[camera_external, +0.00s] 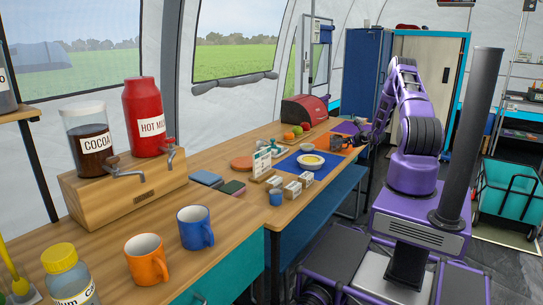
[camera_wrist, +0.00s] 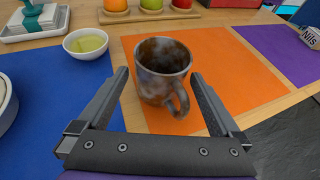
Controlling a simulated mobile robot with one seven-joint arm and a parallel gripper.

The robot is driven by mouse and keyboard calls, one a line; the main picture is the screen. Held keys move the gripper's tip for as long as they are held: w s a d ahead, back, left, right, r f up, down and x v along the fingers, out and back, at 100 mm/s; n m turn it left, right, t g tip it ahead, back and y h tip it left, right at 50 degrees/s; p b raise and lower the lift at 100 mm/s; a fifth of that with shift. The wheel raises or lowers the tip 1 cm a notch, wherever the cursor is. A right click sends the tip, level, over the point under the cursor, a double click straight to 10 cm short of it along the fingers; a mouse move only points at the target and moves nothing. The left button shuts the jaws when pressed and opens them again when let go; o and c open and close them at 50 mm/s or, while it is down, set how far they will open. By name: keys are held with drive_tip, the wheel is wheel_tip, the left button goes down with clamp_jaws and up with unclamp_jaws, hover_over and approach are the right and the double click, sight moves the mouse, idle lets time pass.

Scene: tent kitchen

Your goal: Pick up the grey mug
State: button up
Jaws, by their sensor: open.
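The grey mug (camera_wrist: 158,88), mottled grey and brown, stands upright on an orange mat (camera_wrist: 225,75) in the wrist view. Its handle points toward the camera, to the lower right. My gripper (camera_wrist: 160,76) is open, with one finger to the left of the mug and one to the right. The fingers appear apart from the mug, and nothing is held. In the external view, my gripper (camera_external: 350,139) is over the far part of the counter by the orange mat, too small to show the mug clearly.
A small bowl of yellow-green liquid (camera_wrist: 87,43) stands left of the mug. Several fruits on a wooden holder (camera_wrist: 150,14) are behind it. A blue mat (camera_wrist: 60,105) lies left and a purple mat (camera_wrist: 285,50) right. Orange (camera_external: 147,259) and blue (camera_external: 195,228) mugs stand on the near counter.

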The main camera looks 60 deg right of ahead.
drive_tip(key=x, duration=0.3)
drive_tip(key=shift+w+d+f, duration=0.1)
drive_tip(key=shift+w+f, duration=0.05)
drive_tip(key=c, duration=1.2)
